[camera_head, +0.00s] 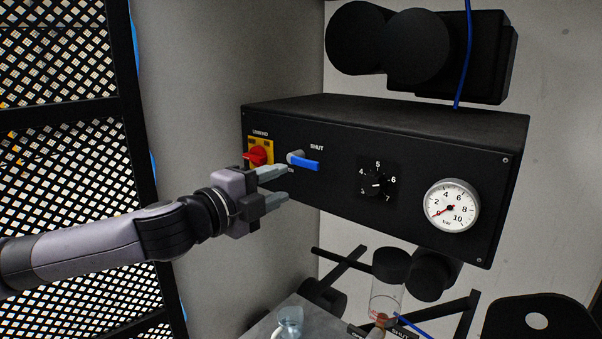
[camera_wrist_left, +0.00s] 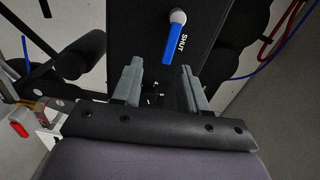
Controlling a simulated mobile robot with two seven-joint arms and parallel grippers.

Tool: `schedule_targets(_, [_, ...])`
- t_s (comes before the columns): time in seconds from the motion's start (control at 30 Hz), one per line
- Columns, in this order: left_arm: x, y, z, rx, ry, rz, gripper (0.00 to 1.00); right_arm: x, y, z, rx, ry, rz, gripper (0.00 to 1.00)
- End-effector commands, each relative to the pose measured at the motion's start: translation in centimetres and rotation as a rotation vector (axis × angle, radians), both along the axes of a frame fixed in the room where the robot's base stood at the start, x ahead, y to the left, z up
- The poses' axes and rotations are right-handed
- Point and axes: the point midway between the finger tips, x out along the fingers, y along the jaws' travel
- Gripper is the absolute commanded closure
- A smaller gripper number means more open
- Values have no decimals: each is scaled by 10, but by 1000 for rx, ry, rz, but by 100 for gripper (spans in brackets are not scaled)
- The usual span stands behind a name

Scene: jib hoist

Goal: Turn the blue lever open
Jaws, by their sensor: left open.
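The blue lever (camera_head: 305,163) is on the front of a black control box, with its white hub at the left and its blue handle pointing right, under the word SHUT. In the left wrist view the blue lever (camera_wrist_left: 170,44) shows beyond the fingers, its handle end near the opening between them. My left gripper (camera_head: 286,183) is open and empty, just below and left of the lever in the head view. It also shows in the left wrist view (camera_wrist_left: 166,82). I cannot tell whether a finger touches the lever. My right gripper is not in view.
The black box (camera_head: 340,205) also bears a red knob (camera_head: 258,156) on a yellow plate, close to my left fingers, a numbered dial (camera_head: 377,184) and a pressure gauge (camera_head: 451,207) reading near 0. A black mesh panel (camera_head: 60,185) stands at the left.

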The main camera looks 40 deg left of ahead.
Motion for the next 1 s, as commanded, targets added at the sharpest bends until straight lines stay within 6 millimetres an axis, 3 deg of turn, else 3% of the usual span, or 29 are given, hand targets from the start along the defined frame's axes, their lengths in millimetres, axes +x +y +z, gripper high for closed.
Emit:
schedule_targets(0.13, [-2,-3,14,45,-24,-1,57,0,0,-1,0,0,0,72])
schedule_targets(0.47, [8,1,17,39,-27,8,57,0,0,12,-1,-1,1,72])
schedule_targets(0.73, [22,-5,18,43,-27,-3,57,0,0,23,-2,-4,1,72])
schedule_targets(1.0, [49,-7,17,42,-25,-2,57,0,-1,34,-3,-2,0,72])
